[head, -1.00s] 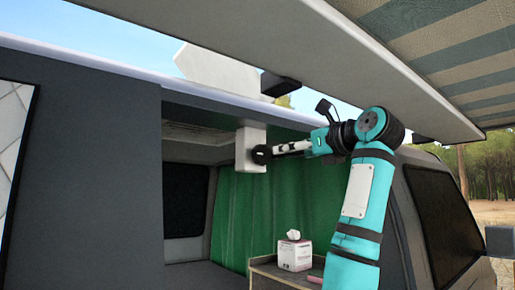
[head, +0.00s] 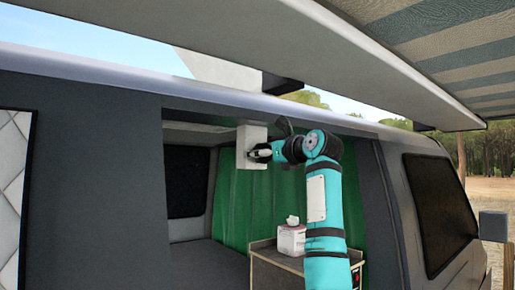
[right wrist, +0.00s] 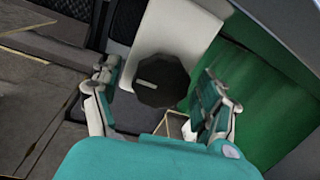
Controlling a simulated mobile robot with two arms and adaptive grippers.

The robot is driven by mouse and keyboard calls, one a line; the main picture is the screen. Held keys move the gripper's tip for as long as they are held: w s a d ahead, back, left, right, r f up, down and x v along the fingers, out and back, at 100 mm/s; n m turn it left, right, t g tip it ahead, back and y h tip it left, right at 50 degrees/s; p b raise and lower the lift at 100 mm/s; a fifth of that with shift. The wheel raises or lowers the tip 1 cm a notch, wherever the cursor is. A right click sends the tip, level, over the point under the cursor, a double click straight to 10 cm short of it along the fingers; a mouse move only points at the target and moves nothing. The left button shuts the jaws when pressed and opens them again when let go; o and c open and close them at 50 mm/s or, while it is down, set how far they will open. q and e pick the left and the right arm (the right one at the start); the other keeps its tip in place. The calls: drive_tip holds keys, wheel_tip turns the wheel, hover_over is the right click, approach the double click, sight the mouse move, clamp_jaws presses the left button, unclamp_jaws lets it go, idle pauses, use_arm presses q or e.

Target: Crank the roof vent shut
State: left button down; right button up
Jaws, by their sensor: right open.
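A white crank box (head: 252,134) hangs at the top edge of the van's side opening. Its black faceted knob (right wrist: 155,79) has a light pointer mark and sits in the middle of the right wrist view, on the white box (right wrist: 178,30). My right gripper (right wrist: 157,82) is open, with one finger on each side of the knob and visible gaps between. In the head view the right gripper (head: 263,152) is at the box and hides most of the knob. The pale roof vent lid (head: 218,68) stands tilted up above the roof edge. My left gripper is out of view.
A green curtain (head: 228,205) hangs behind the box. A tissue box (head: 291,239) stands on a small cabinet (head: 275,258) below the arm. An awning (head: 330,55) spreads overhead at the right, with a dark bracket (head: 283,84) near the lid.

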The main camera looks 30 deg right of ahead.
drive_tip(key=shift+s, duration=0.2)
drive_tip(key=shift+c, duration=0.3)
drive_tip(key=shift+s, duration=0.2)
drive_tip(key=c, duration=1.1)
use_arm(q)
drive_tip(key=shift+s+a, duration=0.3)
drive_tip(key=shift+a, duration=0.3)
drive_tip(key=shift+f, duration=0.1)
use_arm(e)
drive_tip(key=shift+n, duration=0.3)
